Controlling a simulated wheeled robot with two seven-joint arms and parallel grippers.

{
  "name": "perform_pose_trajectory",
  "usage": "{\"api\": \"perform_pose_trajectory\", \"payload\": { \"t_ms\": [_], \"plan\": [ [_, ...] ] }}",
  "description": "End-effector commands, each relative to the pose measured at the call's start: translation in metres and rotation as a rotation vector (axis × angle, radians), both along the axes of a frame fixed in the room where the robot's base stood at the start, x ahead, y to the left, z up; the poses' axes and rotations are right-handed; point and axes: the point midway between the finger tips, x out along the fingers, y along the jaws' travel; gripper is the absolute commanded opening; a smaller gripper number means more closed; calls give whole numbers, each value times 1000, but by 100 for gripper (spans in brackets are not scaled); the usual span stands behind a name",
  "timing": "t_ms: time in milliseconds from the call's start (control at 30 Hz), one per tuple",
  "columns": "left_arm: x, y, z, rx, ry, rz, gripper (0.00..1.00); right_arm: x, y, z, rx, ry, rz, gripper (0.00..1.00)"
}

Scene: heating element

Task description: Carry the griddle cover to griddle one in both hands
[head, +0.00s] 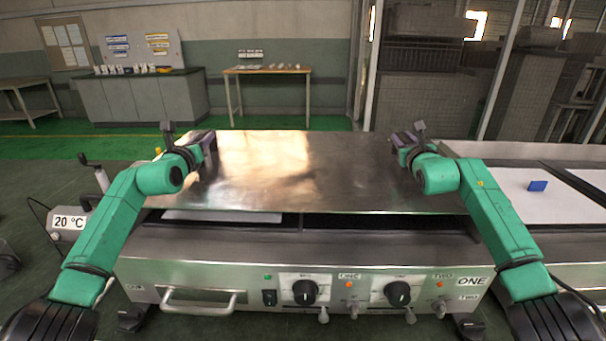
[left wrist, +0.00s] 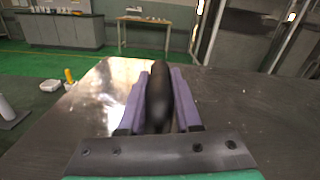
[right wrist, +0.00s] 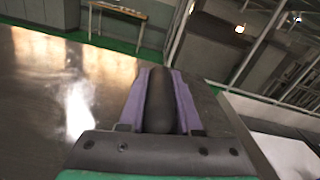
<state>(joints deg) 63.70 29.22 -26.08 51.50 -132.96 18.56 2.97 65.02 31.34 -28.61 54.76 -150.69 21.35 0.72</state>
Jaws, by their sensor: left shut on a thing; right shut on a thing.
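The griddle cover (head: 300,170) is a large flat shiny metal sheet above griddle one (head: 300,262) in the head view. My left gripper (head: 208,140) is shut on a dark handle at the cover's left side; the handle (left wrist: 160,95) shows between purple fingers in the left wrist view. My right gripper (head: 402,140) is shut on the handle at the right side, and that handle (right wrist: 161,100) shows in the right wrist view. A dark gap shows under the cover's near edge. Most of the griddle top is hidden by the cover.
A second griddle (head: 510,182) with a pale plate and a small blue block (head: 537,186) stands at the right. A 20 °C display (head: 70,222) is at the left. A wooden table (head: 268,71) and a grey cabinet (head: 143,97) stand at the back wall.

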Motion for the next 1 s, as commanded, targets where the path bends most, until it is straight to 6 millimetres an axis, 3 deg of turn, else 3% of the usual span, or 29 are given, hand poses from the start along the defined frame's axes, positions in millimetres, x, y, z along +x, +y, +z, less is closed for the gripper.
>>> {"api": "perform_pose_trajectory", "payload": {
  "t_ms": [233,267,300,333,733,1000],
  "plan": [
    [0,0,-21,-1,-9,1,0,0,0,-21,1,-9,1,0],
    [0,0,-20,0,-1,1,44,0,0,-20,0,-1,-1,44],
    [0,0,-19,0,0,1,59,0,0,-19,0,-1,-1,59],
    [0,0,-19,0,0,1,62,0,0,-19,0,0,-1,62],
    [-5,0,-20,-2,0,-3,62,0,0,-19,0,0,0,62],
    [-46,2,-20,3,-1,-1,62,0,0,-19,0,0,0,62]
  ]
}}
